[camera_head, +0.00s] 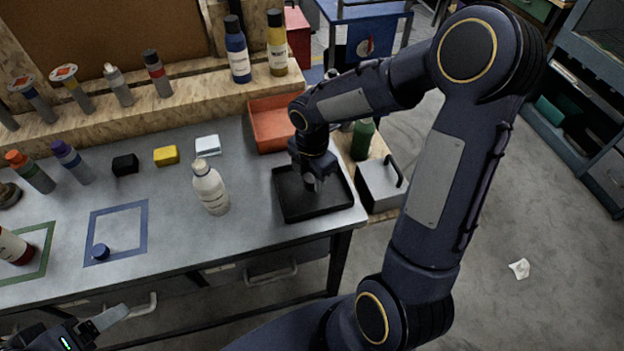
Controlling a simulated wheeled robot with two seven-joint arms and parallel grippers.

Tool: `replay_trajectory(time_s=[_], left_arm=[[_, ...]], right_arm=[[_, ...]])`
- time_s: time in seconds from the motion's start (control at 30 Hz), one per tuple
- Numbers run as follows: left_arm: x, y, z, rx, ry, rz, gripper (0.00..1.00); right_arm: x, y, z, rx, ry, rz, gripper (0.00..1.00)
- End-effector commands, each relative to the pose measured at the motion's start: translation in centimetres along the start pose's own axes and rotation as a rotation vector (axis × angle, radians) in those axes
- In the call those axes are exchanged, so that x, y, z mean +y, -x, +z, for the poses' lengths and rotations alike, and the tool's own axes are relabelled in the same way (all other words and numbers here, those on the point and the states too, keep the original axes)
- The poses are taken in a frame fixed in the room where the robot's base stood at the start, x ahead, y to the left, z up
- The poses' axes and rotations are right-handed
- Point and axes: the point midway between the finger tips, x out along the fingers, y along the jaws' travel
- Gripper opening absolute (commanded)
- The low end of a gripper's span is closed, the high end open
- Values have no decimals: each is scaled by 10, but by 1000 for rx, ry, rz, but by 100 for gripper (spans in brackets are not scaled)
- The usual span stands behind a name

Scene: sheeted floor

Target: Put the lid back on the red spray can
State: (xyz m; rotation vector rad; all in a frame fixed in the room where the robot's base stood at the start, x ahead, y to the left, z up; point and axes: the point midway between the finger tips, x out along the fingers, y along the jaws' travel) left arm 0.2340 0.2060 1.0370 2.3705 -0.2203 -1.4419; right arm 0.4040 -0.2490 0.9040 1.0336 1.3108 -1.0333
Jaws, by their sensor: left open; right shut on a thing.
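A can with a white upper part and a dark red lower part (14,248) stands inside the green outline at the left edge, partly cut off by the frame. My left gripper (108,322) is open at the lower left, in front of the bench edge and away from the can.
A white bottle (210,190) stands mid-bench. Black (125,164), yellow (166,156) and white (207,145) blocks lie behind it. An orange bin (268,128) is behind the tray. Several tubes stand at the back left. My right arm crosses the right side.

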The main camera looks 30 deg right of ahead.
Motion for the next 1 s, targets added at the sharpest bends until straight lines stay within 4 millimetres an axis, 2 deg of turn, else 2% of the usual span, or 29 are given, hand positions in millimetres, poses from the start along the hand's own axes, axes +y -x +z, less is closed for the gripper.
replay_trajectory(time_s=[0.1, 0.37, 0.5, 0.7, 0.83, 1.0], left_arm=[[0, 1, 0, 0, 0, 0, 78], [-2, -3, 2, 0, 0, 0, 78], [-4, -9, 4, 0, 0, 0, 78], [-5, -12, 6, 0, 0, 0, 78], [-6, -12, 6, 0, 0, 0, 78], [-6, -12, 6, 0, 0, 0, 78]], right_arm=[[0, 21, -3, -1, 1, 4, 13], [-10, 78, -52, 0, 6, 8, 13], [-18, 91, -88, 1, 8, 3, 13], [-26, 107, -122, 1, 4, 1, 13], [-28, 112, -133, 1, 2, 0, 13], [-30, 115, -137, 0, -1, -1, 13]])
